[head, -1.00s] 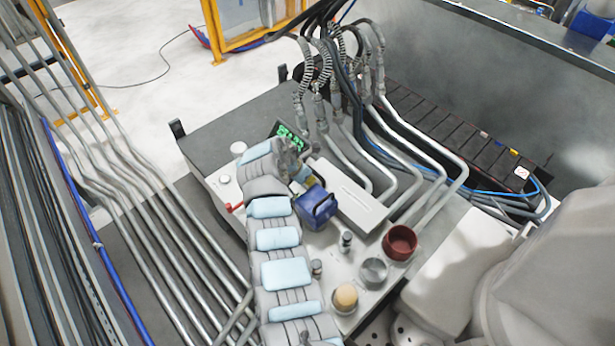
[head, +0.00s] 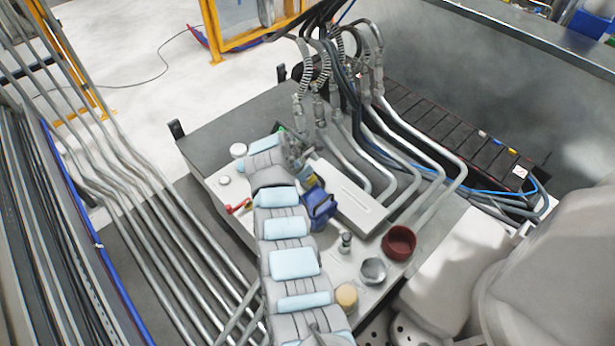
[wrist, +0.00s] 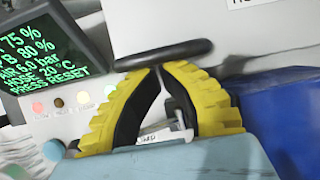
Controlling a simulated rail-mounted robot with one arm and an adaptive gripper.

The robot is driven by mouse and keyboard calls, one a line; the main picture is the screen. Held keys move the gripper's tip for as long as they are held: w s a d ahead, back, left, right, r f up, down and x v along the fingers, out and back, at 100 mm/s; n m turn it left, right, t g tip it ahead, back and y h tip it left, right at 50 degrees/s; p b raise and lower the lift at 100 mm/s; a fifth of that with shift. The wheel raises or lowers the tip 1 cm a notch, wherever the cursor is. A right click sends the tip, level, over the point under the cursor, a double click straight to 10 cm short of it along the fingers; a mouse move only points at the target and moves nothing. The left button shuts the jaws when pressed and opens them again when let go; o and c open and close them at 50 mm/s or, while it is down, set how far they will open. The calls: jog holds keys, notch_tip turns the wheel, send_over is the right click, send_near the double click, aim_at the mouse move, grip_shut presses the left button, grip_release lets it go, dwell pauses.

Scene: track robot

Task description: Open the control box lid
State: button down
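The control box is a pale, flat-topped box (head: 348,197) in the middle of the panel in the head view. In the wrist view its white face (wrist: 215,28) fills the top, with a dark bar-shaped handle (wrist: 185,50) across its lower edge. My gripper (wrist: 162,70) has yellow fingers with black inner faces. Its tips are nearly together just below the handle, seeming to touch it. I cannot tell whether the handle is between them. In the head view my own arm mostly hides the gripper.
A dark display with green text (wrist: 45,50) stands at the left in the wrist view, above small coloured lights. A blue object (head: 319,207) is close beside the gripper.

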jog(key=shift+r+g+y+p, duration=0.2)
jog(key=shift+g+y+p, duration=0.1)
jog(key=shift+p, duration=0.1)
dwell(0.6)
jog(key=shift+d+r+p, duration=0.15)
jog(key=shift+r+p, duration=0.15)
jog(key=shift+p, duration=0.15)
dwell(0.4)
